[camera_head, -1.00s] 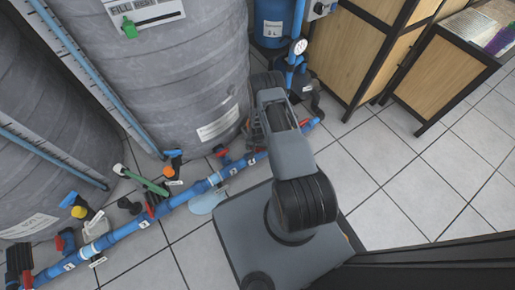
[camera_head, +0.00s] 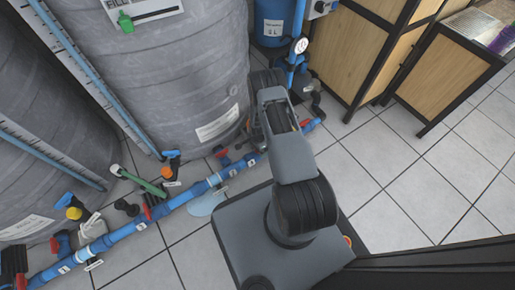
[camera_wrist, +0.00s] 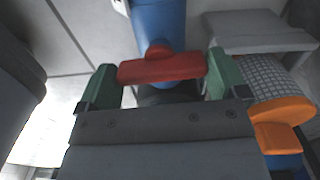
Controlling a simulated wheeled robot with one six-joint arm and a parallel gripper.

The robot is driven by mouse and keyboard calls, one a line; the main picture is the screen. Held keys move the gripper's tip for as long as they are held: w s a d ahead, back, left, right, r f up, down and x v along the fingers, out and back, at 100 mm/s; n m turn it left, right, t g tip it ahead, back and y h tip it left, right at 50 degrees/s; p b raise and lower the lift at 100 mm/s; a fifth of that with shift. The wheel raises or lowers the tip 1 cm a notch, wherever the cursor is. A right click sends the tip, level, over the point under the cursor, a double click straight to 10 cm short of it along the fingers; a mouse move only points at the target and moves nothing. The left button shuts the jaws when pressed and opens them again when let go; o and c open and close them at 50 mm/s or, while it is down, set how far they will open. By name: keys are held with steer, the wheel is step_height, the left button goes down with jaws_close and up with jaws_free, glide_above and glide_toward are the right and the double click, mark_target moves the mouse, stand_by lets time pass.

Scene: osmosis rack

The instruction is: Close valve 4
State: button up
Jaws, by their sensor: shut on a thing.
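In the wrist view, a red valve handle (camera_wrist: 180,68) lies between the two green fingers of my gripper (camera_wrist: 160,72), which is shut on it. The handle sits crosswise to the blue pipe (camera_wrist: 158,22) behind it. No number shows on this valve in the wrist view. In the head view, my arm hides the gripper and the gripped handle. The blue pipe (camera_head: 178,200) runs along the floor there, with small number labels and several red-handled valves, one of them a red handle (camera_head: 221,152) left of my arm.
Large grey tanks (camera_head: 170,90) stand behind the pipe. An orange handle (camera_wrist: 278,112) is close to the right finger in the wrist view. A blue cylinder (camera_head: 272,20) with a gauge (camera_head: 302,45) and wooden cabinets (camera_head: 355,50) stand at the back. Tiled floor at right is clear.

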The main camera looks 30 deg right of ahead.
steer(key=shift+m, duration=0.6)
steer(key=o, duration=0.6)
step_height(320, 180, up, 14)
steer(key=p, duration=0.6)
steer(key=shift+f, duration=0.1)
